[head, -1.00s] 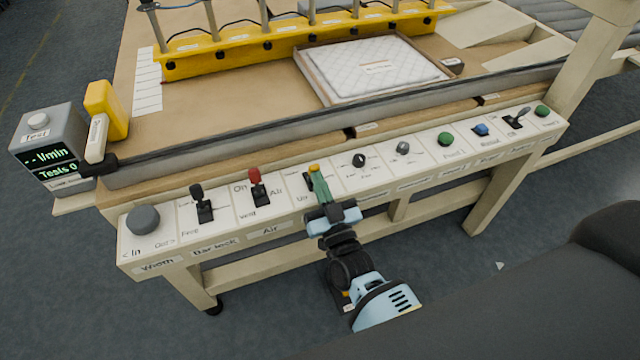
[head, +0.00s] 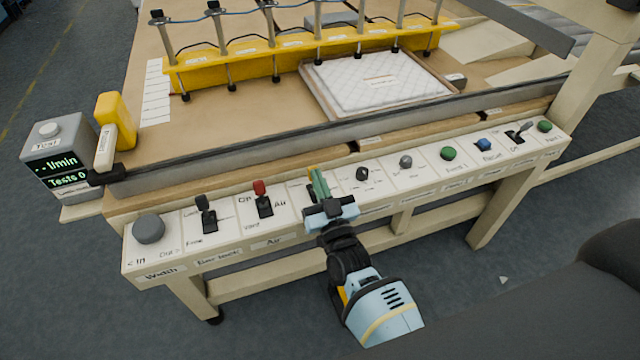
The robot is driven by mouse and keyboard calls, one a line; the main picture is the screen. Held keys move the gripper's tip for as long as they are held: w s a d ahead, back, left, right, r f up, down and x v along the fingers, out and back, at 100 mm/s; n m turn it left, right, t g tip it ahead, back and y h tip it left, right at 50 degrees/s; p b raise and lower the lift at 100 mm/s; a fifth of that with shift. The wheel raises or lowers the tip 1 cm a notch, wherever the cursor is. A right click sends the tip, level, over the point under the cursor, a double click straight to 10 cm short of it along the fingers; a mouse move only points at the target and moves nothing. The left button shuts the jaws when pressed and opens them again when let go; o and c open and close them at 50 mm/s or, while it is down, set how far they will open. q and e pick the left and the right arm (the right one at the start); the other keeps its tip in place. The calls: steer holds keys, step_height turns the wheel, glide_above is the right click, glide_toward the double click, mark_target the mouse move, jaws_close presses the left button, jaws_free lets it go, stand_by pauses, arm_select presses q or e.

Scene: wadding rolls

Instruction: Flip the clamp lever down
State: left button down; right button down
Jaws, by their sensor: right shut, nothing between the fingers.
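The clamp lever (head: 311,173) sits on the front control panel, right of the red-topped lever. Only a bit of yellow shows beside my fingers, and its exact tilt is hidden. My right gripper (head: 319,182), with green fingers, is shut and empty at this lever, over its slot. I cannot tell whether it touches the lever. On the yellow bar (head: 250,70) several rods reach below the bar, their black feet low over the table. My left gripper is not in view.
A black lever (head: 204,212) and a red-topped lever (head: 261,195) stand left of my gripper. A grey knob (head: 148,229) is at the panel's left end. Small knobs and a green button (head: 448,153) lie to the right. A white quilted pad (head: 375,78) lies in a tray.

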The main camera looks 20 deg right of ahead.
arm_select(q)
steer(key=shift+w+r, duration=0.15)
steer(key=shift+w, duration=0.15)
arm_select(e)
steer(key=shift+w+r, duration=0.1)
steer(key=shift+w, duration=0.05)
stand_by(0.4)
